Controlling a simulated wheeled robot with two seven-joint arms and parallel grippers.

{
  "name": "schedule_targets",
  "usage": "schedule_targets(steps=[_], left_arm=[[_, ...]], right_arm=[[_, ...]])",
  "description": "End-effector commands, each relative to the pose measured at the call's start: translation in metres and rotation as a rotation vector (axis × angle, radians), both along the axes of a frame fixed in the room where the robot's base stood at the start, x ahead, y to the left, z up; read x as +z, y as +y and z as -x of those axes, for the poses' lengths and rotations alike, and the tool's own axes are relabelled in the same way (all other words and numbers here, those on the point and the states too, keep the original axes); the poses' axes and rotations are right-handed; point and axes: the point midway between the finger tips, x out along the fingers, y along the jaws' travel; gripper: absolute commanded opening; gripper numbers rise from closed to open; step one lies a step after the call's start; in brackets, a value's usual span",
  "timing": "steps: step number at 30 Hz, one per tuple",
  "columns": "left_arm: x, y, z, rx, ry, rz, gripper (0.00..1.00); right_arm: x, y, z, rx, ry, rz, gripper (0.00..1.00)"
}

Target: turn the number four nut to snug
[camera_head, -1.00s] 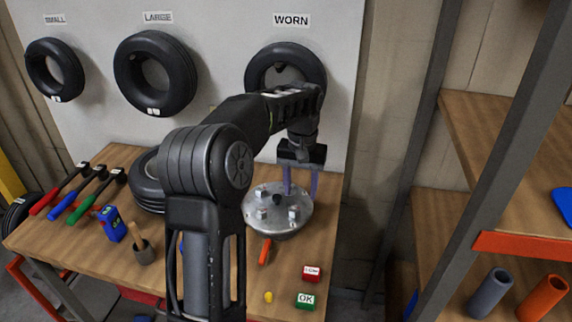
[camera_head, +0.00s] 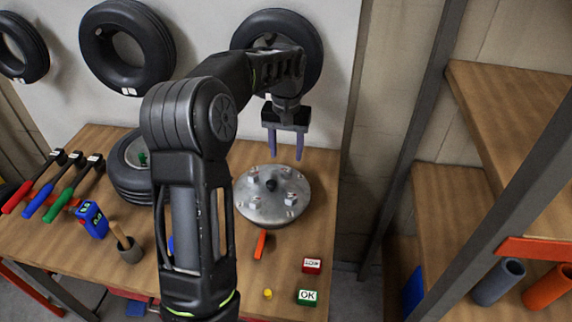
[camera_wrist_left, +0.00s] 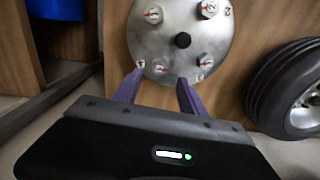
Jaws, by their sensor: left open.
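A round metal hub plate (camera_head: 270,212) lies on the wooden bench, with a dark knob (camera_head: 271,185) at its centre and several nuts around it. In the left wrist view the plate (camera_wrist_left: 180,20) shows silver nuts with red marks, such as one nut (camera_wrist_left: 205,61) and another nut (camera_wrist_left: 160,68). My left gripper (camera_head: 286,157) is open and empty, above the plate's far edge. In the left wrist view its purple fingers (camera_wrist_left: 160,78) point toward the plate, apart from the nuts. My right gripper is not in view.
A red LOW block (camera_head: 312,265), a green OK block (camera_head: 307,297), a yellow piece (camera_head: 267,294) and an orange piece (camera_head: 260,244) lie in front of the plate. Coloured-handled tools (camera_head: 40,197) and a tyre (camera_head: 133,185) are at the left. Shelving (camera_head: 440,220) stands right.

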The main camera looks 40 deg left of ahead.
Motion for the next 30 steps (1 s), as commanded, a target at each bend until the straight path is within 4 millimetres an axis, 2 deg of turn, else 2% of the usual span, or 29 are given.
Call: schedule_targets(steps=[6, 12, 22, 30], left_arm=[[-0.034, 0.0, 0.001, 0.001, 0.005, 0.001, 0.49], [-0.056, 0.0, 0.001, 0.001, 0.002, 0.001, 0.49], [-0.06, 0.0, 0.0, 0.001, 0.0, 0.0, 0.48], [-0.06, 0.0, 0.0, 0.001, 0.0, 0.0, 0.26]], right_arm=[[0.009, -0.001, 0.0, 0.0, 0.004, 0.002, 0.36], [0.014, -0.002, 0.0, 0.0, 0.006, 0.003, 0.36], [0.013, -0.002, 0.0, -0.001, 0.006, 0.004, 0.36], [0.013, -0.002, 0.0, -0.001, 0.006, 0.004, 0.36]])
